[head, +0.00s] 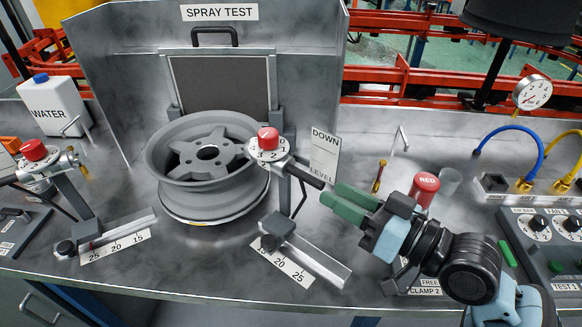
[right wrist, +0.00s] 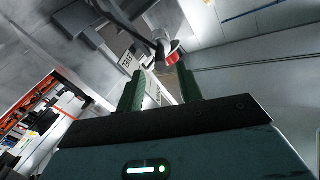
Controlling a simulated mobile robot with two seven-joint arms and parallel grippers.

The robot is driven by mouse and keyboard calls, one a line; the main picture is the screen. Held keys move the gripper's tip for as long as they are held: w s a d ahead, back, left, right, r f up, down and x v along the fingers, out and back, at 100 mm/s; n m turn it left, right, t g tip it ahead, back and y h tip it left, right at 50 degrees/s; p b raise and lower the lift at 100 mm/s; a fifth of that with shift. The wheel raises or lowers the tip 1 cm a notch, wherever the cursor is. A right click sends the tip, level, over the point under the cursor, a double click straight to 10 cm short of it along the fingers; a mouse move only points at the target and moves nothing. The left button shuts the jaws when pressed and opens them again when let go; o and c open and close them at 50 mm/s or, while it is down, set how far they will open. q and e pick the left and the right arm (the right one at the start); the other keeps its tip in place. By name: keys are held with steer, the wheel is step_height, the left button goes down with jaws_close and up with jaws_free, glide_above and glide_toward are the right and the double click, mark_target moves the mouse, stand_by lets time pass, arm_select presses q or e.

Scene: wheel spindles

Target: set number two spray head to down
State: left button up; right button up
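A spray head with a red knob (head: 268,139) and a numbered dial stands on a post right of the wheel. Its black handle (head: 307,177) points right and slightly down, beside a DOWN / LEVEL plate (head: 325,157). I read no "two" label on the head itself. My right gripper (head: 339,202), with green fingers, is just right of the handle's end and is empty. In the right wrist view its fingers (right wrist: 160,72) stand apart, with the red knob (right wrist: 172,57) beyond them. Another red-knobbed spray head (head: 33,150) is at far left. My left gripper is out of view.
A grey wheel (head: 207,158) stands left of the spray head. A slide with a scale (head: 305,255) lies in front. A red cup (head: 423,188) and a small brass-coloured fitting (head: 379,176) are close to my right gripper. A switch panel (head: 545,235) is at right.

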mark_target(289, 168)
steer(key=p+x, duration=0.1)
steer(key=x, duration=0.6)
steer(key=shift+w+a, duration=0.15)
steer(key=shift+a, duration=0.1)
jaws_close()
stand_by(0.3)
